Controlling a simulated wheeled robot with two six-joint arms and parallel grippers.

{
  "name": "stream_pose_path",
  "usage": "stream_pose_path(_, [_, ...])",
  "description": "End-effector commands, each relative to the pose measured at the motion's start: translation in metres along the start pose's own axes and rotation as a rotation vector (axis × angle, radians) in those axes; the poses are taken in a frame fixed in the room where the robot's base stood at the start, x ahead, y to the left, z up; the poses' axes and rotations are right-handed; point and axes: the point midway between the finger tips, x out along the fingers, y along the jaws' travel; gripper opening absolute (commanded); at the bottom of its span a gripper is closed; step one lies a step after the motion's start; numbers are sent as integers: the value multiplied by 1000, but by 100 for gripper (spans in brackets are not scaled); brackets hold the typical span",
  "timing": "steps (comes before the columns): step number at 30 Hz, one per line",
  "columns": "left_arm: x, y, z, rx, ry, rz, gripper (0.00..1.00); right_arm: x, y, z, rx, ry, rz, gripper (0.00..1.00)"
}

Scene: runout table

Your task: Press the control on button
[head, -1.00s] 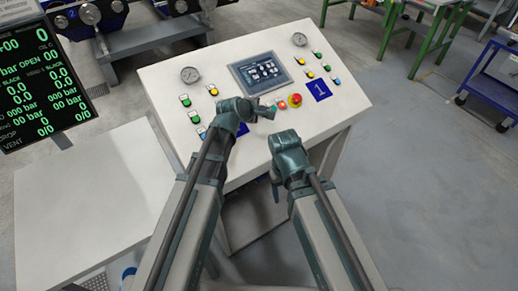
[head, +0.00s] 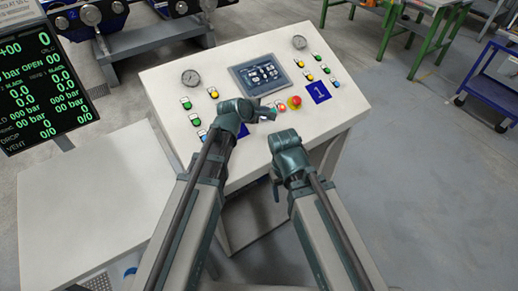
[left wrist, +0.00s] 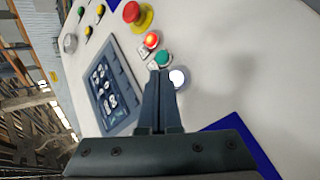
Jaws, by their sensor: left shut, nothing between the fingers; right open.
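The sloped control panel (head: 210,140) carries a row of buttons near its centre. In the left wrist view, a lit white button (left wrist: 178,78), a green button (left wrist: 163,58), a lit red button (left wrist: 151,40) and a red emergency stop on yellow (left wrist: 138,15) form a line. I cannot read which is control on. My left gripper (head: 269,114) is shut and empty over this row. Its fingertips (left wrist: 160,72) appear beside the white and green buttons; contact cannot be told. In the head view it hides part of the row. My right gripper (head: 275,193) is open, low before the panel.
A touchscreen (head: 262,75) sits above the row, with gauges (head: 190,77) and more coloured buttons around it. A blue square marked 1 (head: 319,92) is at right. A dark readout display (head: 40,85) stands at left. Grey floor (head: 430,150) is clear at right.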

Motion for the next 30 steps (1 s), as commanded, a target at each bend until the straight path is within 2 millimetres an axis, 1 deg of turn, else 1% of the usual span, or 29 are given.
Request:
stream_pose_path(8, [-2,2,1,0,0,0,0,-2,0,0,0,0,0,67])
stream_pose_path(25, [-39,29,27,0,-1,0,0,-50,5,3,0,0,0,67])
stream_pose_path(27, [-42,31,30,-1,-1,0,0,-54,5,3,0,0,0,67])
stream_pose_path(30, [-42,31,31,-1,0,0,0,-55,5,3,0,0,0,67])
